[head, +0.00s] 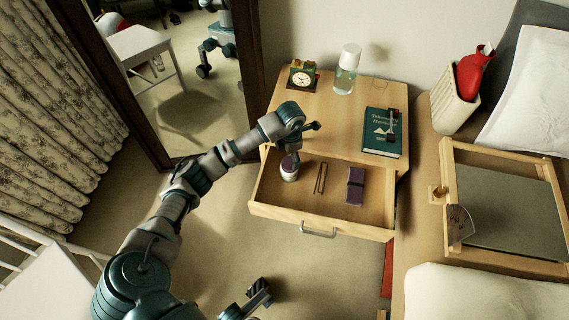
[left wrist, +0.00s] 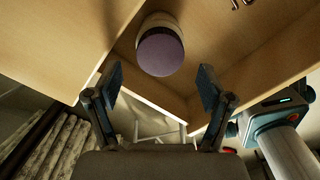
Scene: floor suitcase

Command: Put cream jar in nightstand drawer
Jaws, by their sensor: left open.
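The cream jar (head: 289,171), white with a purple lid, stands in the left part of the open nightstand drawer (head: 275,215). In the left wrist view the jar (left wrist: 160,48) shows its lid toward the camera. My left gripper (head: 299,143) is over the drawer's left rear, just above the jar. In the left wrist view its two fingers (left wrist: 160,90) are spread apart with nothing between them, and the jar is beyond them, apart from both. My right gripper (head: 259,293) is low over the floor at the bottom; its finger opening is unclear.
The drawer also holds a thin brown item (head: 320,178) and a dark purple case (head: 355,186). On the nightstand top are a clock (head: 302,76), a clear bottle (head: 347,70) and a green book (head: 382,132). The bed with a wooden tray (head: 505,200) is at right.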

